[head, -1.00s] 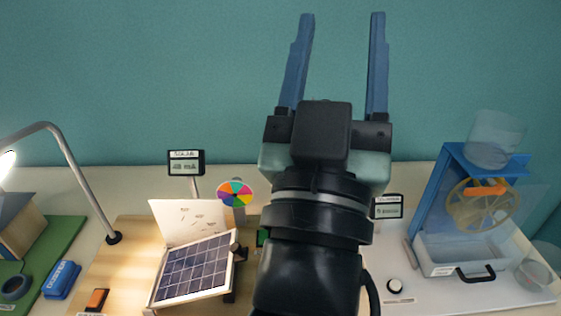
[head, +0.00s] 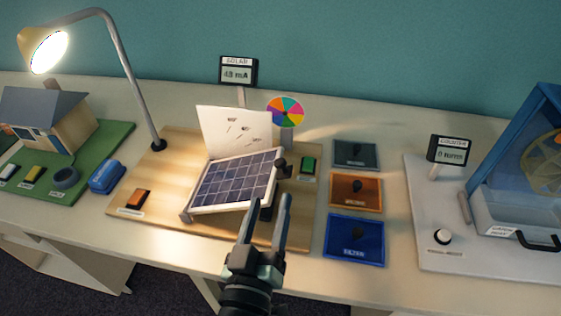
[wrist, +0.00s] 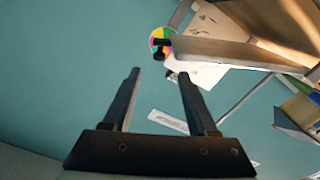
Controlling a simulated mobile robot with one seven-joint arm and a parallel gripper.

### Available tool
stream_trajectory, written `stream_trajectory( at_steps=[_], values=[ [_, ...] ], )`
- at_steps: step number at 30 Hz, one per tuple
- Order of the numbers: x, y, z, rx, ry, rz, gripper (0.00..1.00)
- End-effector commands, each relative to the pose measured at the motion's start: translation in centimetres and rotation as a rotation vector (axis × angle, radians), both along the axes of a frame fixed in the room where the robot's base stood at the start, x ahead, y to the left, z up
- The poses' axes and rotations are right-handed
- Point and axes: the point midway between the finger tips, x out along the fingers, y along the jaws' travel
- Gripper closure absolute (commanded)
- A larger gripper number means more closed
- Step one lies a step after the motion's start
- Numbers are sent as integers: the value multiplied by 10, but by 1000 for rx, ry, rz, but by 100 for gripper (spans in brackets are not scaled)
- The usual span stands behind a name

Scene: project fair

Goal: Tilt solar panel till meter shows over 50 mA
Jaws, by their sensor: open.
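The solar panel (head: 237,180) is tilted on a wooden board (head: 150,190), with a white dial card (head: 236,133) behind it. A black knob (head: 281,165) sits at its right edge. The SOLAR meter (head: 238,72) shows a number in the forties of mA; the second digit is hard to read. My gripper (head: 266,200) is open and empty, in front of the panel's lower right side. In the wrist view the panel (wrist: 240,52) appears edge-on, beyond and right of my open fingers (wrist: 159,73), and the knob (wrist: 161,46) is ahead of them.
A lit lamp (head: 130,70) stands left of the panel. A colour wheel (head: 286,112) and green switch (head: 309,165) are behind and right. Colored trays (head: 340,252) and a counter display (head: 448,150) lie to the right.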

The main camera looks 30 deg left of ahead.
Motion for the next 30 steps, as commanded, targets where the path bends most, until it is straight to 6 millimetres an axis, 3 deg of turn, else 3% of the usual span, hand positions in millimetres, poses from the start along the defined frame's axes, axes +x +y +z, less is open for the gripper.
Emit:
stream_trajectory(
  at_steps=[16, 22, 30],
  values=[
    [85, 24, 1, 0, -1, 0, 41],
    [99, 28, 0, 2, 1, 0, 41],
    [102, 29, 1, 2, 0, -1, 41]
  ],
)
